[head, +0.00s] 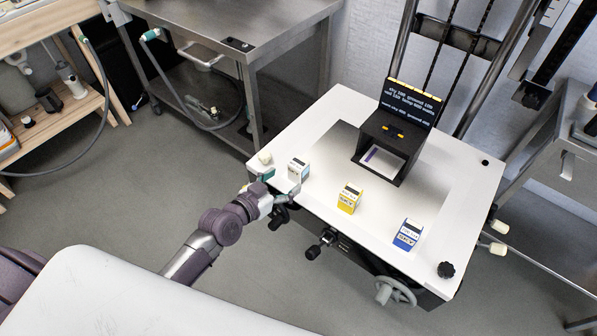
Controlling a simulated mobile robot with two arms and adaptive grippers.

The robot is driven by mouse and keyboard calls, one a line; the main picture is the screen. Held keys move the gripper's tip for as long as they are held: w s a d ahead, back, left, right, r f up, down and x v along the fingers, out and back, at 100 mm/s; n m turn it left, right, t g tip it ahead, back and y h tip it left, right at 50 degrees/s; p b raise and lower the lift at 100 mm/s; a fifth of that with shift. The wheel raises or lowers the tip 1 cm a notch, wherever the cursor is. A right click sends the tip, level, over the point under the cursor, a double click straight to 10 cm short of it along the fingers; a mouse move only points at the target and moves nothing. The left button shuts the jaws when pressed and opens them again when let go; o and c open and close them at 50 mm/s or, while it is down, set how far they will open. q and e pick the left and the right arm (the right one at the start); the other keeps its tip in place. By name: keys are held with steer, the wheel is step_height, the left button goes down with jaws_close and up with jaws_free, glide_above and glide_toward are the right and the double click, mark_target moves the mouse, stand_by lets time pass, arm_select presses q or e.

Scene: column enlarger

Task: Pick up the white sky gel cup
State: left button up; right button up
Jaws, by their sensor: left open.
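The white gel cup (299,168) stands upright at the left side of the white enlarger table (330,112). It is a small box-like cup with a dark label on its front. My left gripper (283,182) is open at the table's left front edge, just in front of and slightly left of the white cup. Its fingers point toward the cup, and one overlaps the cup's lower edge in the picture. I cannot tell whether they touch. My right gripper is not in view.
A yellow cup (349,198) and a blue cup (408,234) stand to the right on the same table. A black box with a text display (410,104) stands behind them. Knobs and a handwheel (395,291) stick out at the front. A steel bench (245,25) is behind left.

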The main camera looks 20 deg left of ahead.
mark_target(294, 174)
arm_select(q)
steer(key=x, duration=0.4)
steer(key=shift+w+d+f, duration=0.15)
steer(key=shift+w+f, duration=0.05)
steer(key=shift+w, duration=0.15)
steer(key=x, duration=0.5)
steer(key=shift+w+r, duration=0.2)
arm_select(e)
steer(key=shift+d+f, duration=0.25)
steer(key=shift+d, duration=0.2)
arm_select(q)
steer(key=c, duration=1.4)
steer(key=shift+r, duration=0.15)
